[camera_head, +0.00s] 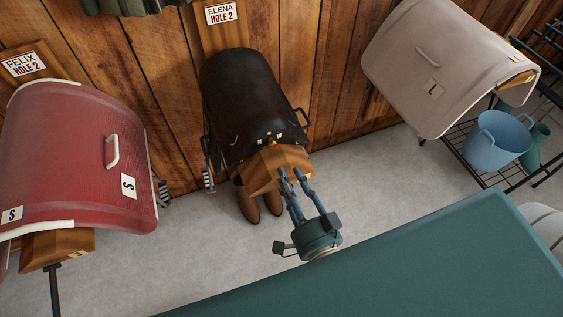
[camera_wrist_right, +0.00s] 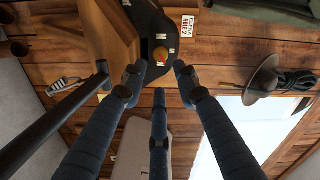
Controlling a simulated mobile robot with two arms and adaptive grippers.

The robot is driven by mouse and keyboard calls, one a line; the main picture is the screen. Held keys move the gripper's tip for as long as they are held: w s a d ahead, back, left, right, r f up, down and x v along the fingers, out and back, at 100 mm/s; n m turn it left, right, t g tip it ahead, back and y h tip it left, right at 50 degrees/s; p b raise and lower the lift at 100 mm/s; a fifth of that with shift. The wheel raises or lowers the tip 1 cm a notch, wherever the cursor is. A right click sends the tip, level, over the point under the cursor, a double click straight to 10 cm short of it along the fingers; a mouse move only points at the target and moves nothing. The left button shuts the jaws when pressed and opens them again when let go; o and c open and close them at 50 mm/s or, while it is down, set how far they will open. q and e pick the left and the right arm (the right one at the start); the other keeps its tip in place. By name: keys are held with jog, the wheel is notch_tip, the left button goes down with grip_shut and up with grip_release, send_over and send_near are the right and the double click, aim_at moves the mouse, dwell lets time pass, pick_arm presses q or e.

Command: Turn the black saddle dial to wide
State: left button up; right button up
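The black saddle (camera_head: 245,95) sits on a wooden rack (camera_head: 268,170) under the ELENA HOLE 2 sign. Small pale marks and a yellowish spot show at its front edge. In the right wrist view, the dial (camera_wrist_right: 160,54) is a small round yellow and red knob on the black saddle (camera_wrist_right: 148,22), with small white labels around it. I cannot read its setting. My right gripper (camera_head: 291,172) is in front of the rack end. In the wrist view its fingers (camera_wrist_right: 159,76) are spread and empty, with the dial beyond the gap between the tips. My left gripper is not in view.
A red saddle (camera_head: 80,150) is on the left and a beige saddle (camera_head: 435,60) on the right. Brown boots (camera_head: 248,202) stand below the black saddle. A blue bucket (camera_head: 495,145) is on a wire rack at right.

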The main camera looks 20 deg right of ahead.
jog(key=shift+s, duration=1.5)
